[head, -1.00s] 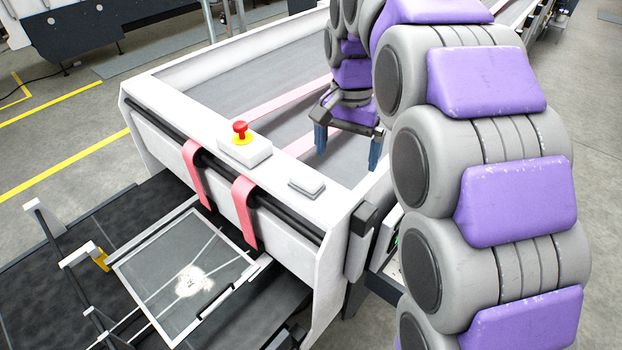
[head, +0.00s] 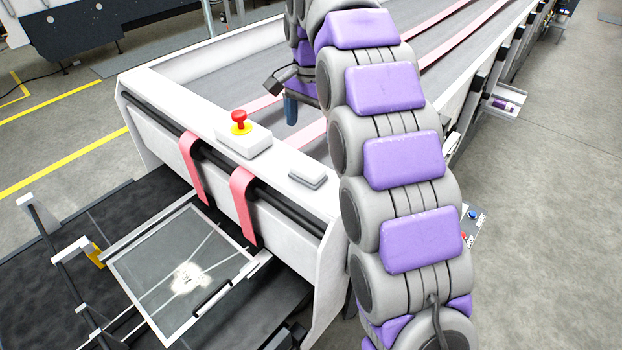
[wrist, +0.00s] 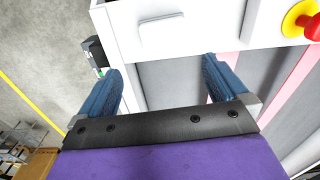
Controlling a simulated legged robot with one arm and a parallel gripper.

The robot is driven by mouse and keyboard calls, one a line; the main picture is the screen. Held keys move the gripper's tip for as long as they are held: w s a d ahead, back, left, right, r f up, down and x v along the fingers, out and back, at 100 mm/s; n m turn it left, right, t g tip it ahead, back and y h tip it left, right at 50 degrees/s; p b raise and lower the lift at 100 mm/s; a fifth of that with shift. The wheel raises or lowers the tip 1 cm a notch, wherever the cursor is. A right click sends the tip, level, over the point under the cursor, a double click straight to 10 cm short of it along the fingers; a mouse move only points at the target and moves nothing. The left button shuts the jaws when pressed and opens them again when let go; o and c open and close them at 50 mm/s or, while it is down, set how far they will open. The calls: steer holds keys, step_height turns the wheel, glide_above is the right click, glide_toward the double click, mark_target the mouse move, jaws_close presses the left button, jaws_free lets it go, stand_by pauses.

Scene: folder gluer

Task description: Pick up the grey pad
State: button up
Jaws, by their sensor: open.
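The grey pad (head: 308,178) is a small flat rounded block on the machine's white front ledge, right of the red emergency button. In the wrist view the pad (wrist: 162,30) lies flat at the top, beyond and between my fingertips. My gripper (wrist: 165,75) is open, with two blue fingers apart and nothing between them. In the head view one blue fingertip of my gripper (head: 291,110) shows above the machine bed, behind the ledge; my arm hides the rest. The gripper is apart from the pad.
The red emergency button (head: 239,122) on its white box stands just left of the pad. Pink belts (head: 243,205) wrap over the front roller. A framed glass plate (head: 180,275) lies below in front. The ledge around the pad is clear.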

mark_target(307, 165)
steer(key=f, duration=0.1)
steer(key=a+f, duration=0.1)
steer(key=f, duration=0.1)
steer(key=shift+s+a+f+p, duration=0.1)
steer(key=shift+a+f+p, duration=0.25)
steer(key=shift+a+p, duration=0.05)
steer(key=f, duration=0.1)
steer(key=d+f, duration=0.1)
steer(key=f, duration=0.1)
steer(key=shift+d, duration=0.1)
steer(key=shift+d+f, duration=0.25)
steer(key=shift+f, duration=0.2)
steer(key=shift+a+f+p, duration=0.35)
steer(key=shift+f+p, duration=0.1)
steer(key=shift+f, duration=0.1)
steer(key=f, duration=0.2)
steer(key=f+p, duration=0.1)
steer(key=f, duration=0.1)
steer(key=shift+a+f, duration=0.1)
steer(key=shift+a, duration=0.2)
steer(key=shift+d+f, duration=0.1)
steer(key=shift+d, duration=0.3)
steer(key=shift+c, duration=0.8)
steer(key=shift+a, duration=0.25)
steer(key=c, duration=0.6)
